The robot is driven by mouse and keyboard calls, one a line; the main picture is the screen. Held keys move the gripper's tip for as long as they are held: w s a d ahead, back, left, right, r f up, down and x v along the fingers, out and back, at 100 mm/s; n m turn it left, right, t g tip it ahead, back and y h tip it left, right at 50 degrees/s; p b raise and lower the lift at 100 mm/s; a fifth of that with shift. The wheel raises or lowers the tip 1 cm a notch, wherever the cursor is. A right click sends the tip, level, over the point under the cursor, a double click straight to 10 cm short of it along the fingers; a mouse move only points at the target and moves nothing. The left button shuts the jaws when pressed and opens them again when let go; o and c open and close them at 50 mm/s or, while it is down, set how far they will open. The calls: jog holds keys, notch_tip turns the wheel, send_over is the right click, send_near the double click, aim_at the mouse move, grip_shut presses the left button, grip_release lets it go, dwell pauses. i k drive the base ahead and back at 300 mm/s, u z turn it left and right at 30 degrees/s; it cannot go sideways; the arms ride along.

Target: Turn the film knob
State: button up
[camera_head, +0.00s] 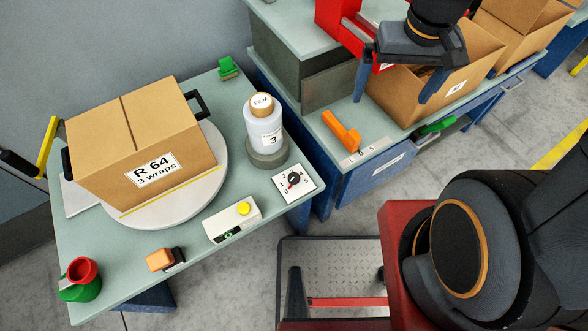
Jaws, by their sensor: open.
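The film knob (293,178) is a small black knob with a red pointer on a square white dial plate (279,188) with numbers around it. It sits at the right corner of the green table. The pointer appears to face the lower left, near the 0. My gripper (397,98) is at the upper right, over an open cardboard box and well apart from the knob. Its two blue-tipped fingers are spread wide with nothing between them. Nothing covers the knob.
A carton marked R 64 (140,140) sits on a round turntable (190,205). An orange tool (341,131) lies on the right-hand bench.

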aim_at(293, 178)
jog(key=u, duration=0.05)
jog(key=k, duration=0.45)
jog(key=z, duration=0.65)
jog(key=k, duration=0.6)
jog(key=u, duration=1.15)
